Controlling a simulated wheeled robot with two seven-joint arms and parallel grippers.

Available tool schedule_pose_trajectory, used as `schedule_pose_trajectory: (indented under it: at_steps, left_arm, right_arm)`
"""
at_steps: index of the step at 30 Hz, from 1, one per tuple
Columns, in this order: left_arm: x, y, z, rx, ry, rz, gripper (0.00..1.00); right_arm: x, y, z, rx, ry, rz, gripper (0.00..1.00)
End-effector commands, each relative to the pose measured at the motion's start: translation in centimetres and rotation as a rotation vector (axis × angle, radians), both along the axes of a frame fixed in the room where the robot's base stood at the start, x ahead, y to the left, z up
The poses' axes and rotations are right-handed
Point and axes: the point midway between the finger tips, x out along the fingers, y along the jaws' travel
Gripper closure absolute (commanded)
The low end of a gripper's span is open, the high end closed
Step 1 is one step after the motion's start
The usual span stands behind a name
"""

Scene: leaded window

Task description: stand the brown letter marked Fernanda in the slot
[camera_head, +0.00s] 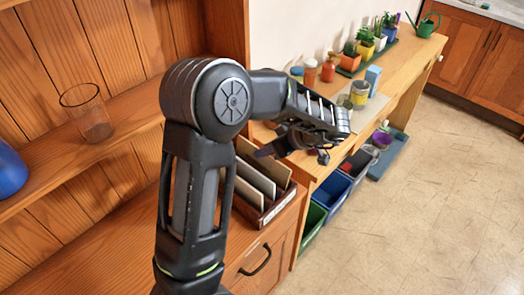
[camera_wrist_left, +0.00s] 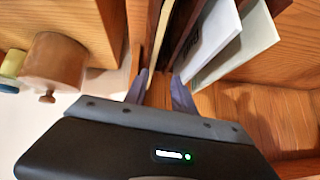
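A wooden letter rack (camera_head: 281,203) stands on the cabinet top, with several upright letters in it. A tan-brown letter (camera_head: 274,168) is at its back, with paler letters (camera_head: 256,178) in front; I cannot read the name Fernanda on any. My left gripper (camera_head: 290,150) is at the rack's back end, its fingers partly hidden by its own body. In the left wrist view its two fingertips (camera_wrist_left: 161,92) are apart. A thin tan edge (camera_wrist_left: 161,35) lies ahead of the gap; I cannot tell whether it is the brown letter. My right gripper is out of view.
A glass (camera_head: 88,113) and a blue vase (camera_head: 10,170) stand on the left shelf. Jars (camera_head: 359,93) and potted plants (camera_head: 364,45) line the bench beyond the rack. Bins (camera_head: 332,190) sit below the bench. The floor at right is clear.

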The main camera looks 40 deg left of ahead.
Motion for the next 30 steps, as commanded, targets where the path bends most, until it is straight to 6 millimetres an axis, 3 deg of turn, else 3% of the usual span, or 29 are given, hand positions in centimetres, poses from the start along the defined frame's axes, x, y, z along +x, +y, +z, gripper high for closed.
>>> schedule_pose_trajectory:
  at_steps: [10,30]
  left_arm:
    - [0.2,-3.3,3.5,0.000,-0.003,0.000,0.69]
    - [0.2,-3.5,3.6,0.000,-0.001,0.001,0.69]
  right_arm:
    - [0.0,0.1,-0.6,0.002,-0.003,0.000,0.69]
    - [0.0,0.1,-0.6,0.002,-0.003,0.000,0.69]
